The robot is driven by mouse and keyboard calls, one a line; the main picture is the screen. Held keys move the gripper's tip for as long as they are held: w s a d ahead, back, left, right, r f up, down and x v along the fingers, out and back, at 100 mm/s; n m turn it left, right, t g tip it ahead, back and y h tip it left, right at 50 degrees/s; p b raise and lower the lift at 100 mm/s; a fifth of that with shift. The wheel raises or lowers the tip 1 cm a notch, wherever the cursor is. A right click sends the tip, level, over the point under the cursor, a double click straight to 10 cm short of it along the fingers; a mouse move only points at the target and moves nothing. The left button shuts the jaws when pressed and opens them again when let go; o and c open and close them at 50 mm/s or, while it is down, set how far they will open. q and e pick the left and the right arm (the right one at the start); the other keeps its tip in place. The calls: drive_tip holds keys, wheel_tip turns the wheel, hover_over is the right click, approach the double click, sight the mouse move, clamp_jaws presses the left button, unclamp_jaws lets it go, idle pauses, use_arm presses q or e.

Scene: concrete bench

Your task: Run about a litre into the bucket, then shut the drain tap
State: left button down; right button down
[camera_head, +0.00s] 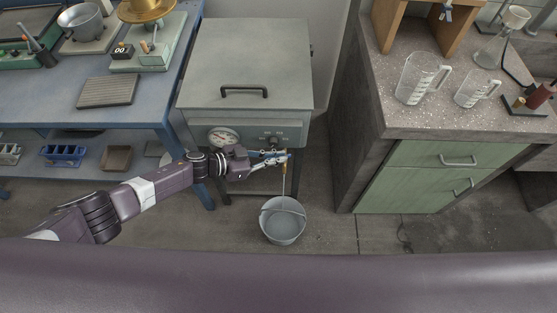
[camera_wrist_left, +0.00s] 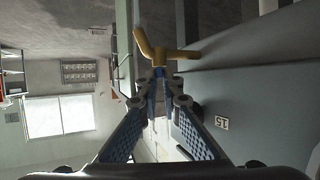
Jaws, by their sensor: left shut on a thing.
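The grey metal bucket (camera_head: 269,226) stands upright on the floor below the front of the grey lidded tank (camera_head: 250,60). The brass drain tap (camera_head: 284,168) sticks out low at the tank's front, above the bucket; it also shows in the left wrist view (camera_wrist_left: 152,48). A thin pale line runs down from the tap towards the bucket and looks like a stream. My left gripper (camera_head: 284,157) is at the tap, its fingers shut on the tap's handle, with a blue part between the fingertips (camera_wrist_left: 159,92). The bucket's fill level is too small to tell.
A round dial (camera_head: 223,137) and a small knob (camera_head: 273,140) sit on the tank's front. A blue bench (camera_head: 130,113) stands at left. A green-drawered counter (camera_head: 400,190) at right carries two clear measuring jugs. The floor between tank and counter is clear.

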use_arm(q)
drive_tip(key=shift+w+a+m+g+b, duration=0.1)
drive_tip(key=shift+w+m+g+b, duration=0.15)
drive_tip(key=shift+m+g+b, duration=0.6)
drive_tip(key=shift+h, duration=0.3)
drive_tip(key=c, duration=2.1)
unclamp_jaws()
drive_tip(key=v, duration=1.2)
